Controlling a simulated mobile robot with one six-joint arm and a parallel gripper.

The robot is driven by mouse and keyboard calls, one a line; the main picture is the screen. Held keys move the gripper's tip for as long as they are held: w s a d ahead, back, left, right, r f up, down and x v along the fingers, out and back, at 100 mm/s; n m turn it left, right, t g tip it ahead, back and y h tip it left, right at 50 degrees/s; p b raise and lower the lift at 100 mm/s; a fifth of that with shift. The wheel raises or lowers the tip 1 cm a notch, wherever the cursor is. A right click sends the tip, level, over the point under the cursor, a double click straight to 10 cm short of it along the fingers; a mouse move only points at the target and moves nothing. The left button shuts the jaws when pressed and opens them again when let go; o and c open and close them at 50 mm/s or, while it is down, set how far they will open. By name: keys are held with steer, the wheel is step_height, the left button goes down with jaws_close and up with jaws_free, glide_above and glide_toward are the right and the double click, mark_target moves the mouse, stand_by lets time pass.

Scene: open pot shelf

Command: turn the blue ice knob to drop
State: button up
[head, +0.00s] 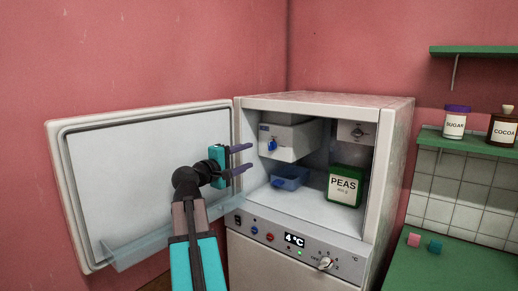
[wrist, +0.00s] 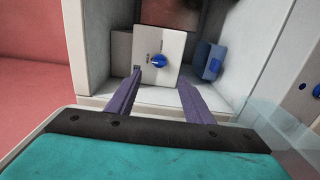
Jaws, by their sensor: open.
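The blue ice knob (head: 272,145) sits on the front of a white ice box (head: 296,142) in the upper left of the open freezer. In the wrist view the knob (wrist: 159,61) is near the top middle, with small marks around it that I cannot read. My gripper (head: 242,159) is open and empty, its two purple fingers pointing toward the knob. In the wrist view my gripper (wrist: 160,77) has a finger on either side below the knob, apart from it. A blue tray (head: 290,178) is below the ice box.
The freezer door (head: 150,170) stands open at the left, behind my arm. A green PEAS box (head: 344,186) stands on the freezer floor at the right. The control panel (head: 270,235) runs below the opening.

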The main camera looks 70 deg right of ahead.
mark_target(270, 147)
steer(key=shift+w, duration=0.15)
steer(key=p+x, duration=0.2)
steer(key=x, duration=1.1)
steer(key=shift+s+d+p, duration=0.25)
steer(key=shift+d+p, duration=0.1)
steer(key=shift+p, duration=0.05)
steer(key=c, duration=1)
steer(key=shift+c, duration=0.2)
